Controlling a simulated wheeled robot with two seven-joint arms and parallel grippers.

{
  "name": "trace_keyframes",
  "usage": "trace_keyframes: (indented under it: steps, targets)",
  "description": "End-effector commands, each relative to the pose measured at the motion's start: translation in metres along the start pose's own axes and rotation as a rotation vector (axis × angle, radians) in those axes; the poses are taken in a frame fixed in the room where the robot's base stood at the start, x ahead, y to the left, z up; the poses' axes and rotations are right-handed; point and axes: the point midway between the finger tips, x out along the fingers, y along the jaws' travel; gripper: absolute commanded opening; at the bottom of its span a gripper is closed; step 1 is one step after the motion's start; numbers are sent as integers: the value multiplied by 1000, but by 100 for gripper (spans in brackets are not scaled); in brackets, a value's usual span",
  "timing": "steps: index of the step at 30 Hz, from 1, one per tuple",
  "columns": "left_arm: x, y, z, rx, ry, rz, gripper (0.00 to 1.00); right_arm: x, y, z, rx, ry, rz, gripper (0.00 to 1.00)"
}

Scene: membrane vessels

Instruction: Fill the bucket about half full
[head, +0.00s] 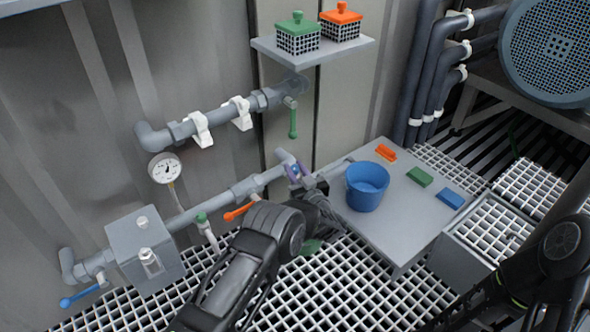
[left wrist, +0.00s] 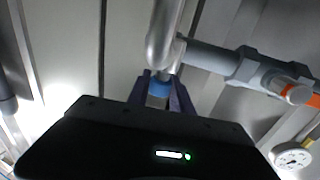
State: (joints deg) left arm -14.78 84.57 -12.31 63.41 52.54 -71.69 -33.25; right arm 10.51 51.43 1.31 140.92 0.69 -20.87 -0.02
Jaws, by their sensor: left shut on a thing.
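A blue bucket (head: 367,190) stands upright on a grey platform (head: 400,231). I cannot make out a water level in it. My left gripper (head: 295,172) is at the bent end of the lower grey pipe (head: 245,188), left of the bucket and apart from it. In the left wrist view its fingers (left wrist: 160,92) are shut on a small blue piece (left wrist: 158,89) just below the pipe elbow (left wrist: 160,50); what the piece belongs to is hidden. An orange valve handle (head: 239,212) sits on the lower pipe. My right gripper's fingers do not show.
A pressure gauge (head: 165,169) and a green handle (head: 293,122) are on the wall pipes. Orange (head: 386,152), green (head: 419,177) and blue (head: 450,198) blocks lie right of the bucket. A shelf (head: 345,55) holds two caged vessels. White grating (head: 370,290) covers the floor.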

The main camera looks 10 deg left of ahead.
Motion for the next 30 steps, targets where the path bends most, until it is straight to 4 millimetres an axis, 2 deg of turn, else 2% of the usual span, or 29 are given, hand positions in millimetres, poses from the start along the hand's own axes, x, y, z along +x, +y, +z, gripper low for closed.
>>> trace_keyframes:
  steps: [15, 30]
  targets:
    - [-1, 0, 2, 0, -1, -227, 0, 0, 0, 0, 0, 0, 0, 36]
    - [0, -1, 1, 2, 0, -275, 0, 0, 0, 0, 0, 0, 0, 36]
